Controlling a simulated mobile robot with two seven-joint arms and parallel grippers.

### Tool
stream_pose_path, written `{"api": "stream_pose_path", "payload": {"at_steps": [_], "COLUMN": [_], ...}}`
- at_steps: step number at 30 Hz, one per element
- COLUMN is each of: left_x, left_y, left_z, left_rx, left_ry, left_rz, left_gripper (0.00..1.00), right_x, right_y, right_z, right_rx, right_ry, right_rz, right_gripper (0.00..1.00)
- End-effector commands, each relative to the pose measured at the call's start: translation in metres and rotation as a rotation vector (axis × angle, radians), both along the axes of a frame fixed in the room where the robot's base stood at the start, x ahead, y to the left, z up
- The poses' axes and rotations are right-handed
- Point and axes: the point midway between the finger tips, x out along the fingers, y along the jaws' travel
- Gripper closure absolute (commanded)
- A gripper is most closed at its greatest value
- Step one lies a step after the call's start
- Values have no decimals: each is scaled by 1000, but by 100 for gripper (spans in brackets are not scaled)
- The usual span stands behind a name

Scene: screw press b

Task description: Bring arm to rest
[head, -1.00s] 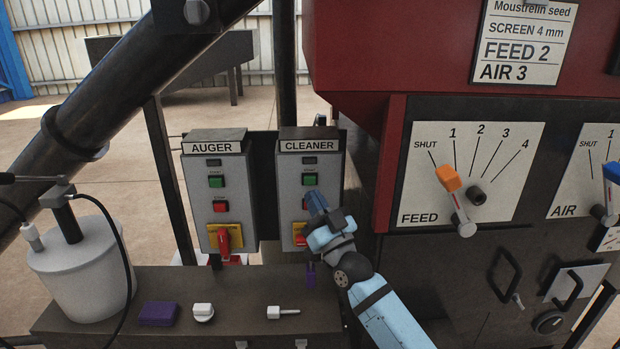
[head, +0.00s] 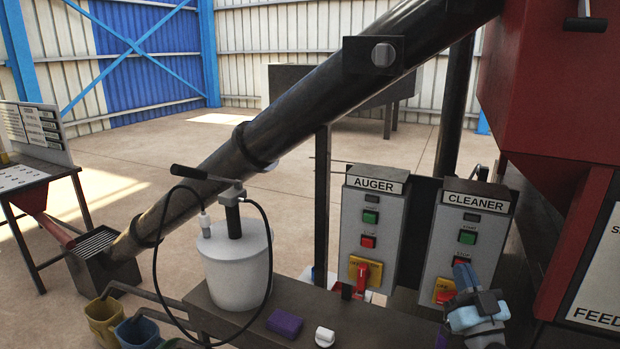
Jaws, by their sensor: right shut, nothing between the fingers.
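My right gripper (head: 466,282) is in front of the lower part of the CLEANER control box (head: 451,245), near its red button and yellow-and-red switch. Its fingers are closed with nothing between them. It partly hides that switch; I cannot tell whether it touches the box. The AUGER control box (head: 381,225) stands to its left, with a green button, a red button and a red rotary switch (head: 362,277) on a yellow plate. My left gripper is not in view.
A dark bench (head: 375,324) below the boxes carries a white canister (head: 236,265), a purple block (head: 285,323) and a white knob (head: 324,337). A thick dark auger tube (head: 290,112) slants across. Buckets (head: 104,318) stand at the lower left. Open floor lies behind.

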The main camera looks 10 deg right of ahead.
Motion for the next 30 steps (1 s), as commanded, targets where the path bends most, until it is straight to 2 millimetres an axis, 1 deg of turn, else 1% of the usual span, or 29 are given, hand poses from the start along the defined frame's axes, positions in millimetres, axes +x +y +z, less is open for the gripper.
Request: {"api": "stream_pose_path", "payload": {"at_steps": [1,2,3,5,6,8,9,11,12,15,18,21,24,30], "left_x": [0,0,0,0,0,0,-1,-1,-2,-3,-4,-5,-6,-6], "left_y": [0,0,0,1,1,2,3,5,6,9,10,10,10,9], "left_z": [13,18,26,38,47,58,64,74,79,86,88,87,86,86], "left_rx": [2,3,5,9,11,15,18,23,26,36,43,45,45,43], "left_ry": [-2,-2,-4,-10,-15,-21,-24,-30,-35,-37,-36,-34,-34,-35], "left_rz": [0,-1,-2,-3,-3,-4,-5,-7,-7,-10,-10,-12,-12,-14], "left_gripper": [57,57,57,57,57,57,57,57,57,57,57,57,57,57], "right_x": [-6,-11,-19,-38,-54,-82,-101,-132,-153,-197,-228,-244,-247,-247], "right_y": [11,19,30,50,63,82,94,109,118,136,146,151,152,152], "right_z": [-15,-28,-47,-81,-104,-137,-156,-182,-197,-223,-239,-247,-250,-250], "right_rx": [-9,-18,-28,-44,-55,-69,-78,-88,-95,-107,-116,-119,-121,-121], "right_ry": [73,126,204,337,429,564,650,768,840,984,1075,1122,1134,1132], "right_rz": [19,33,53,86,108,139,156,179,192,214,226,232,233,233], "right_gripper": [100,100,100,100,100,100,100,100,100,100,100,100,100,100]}}
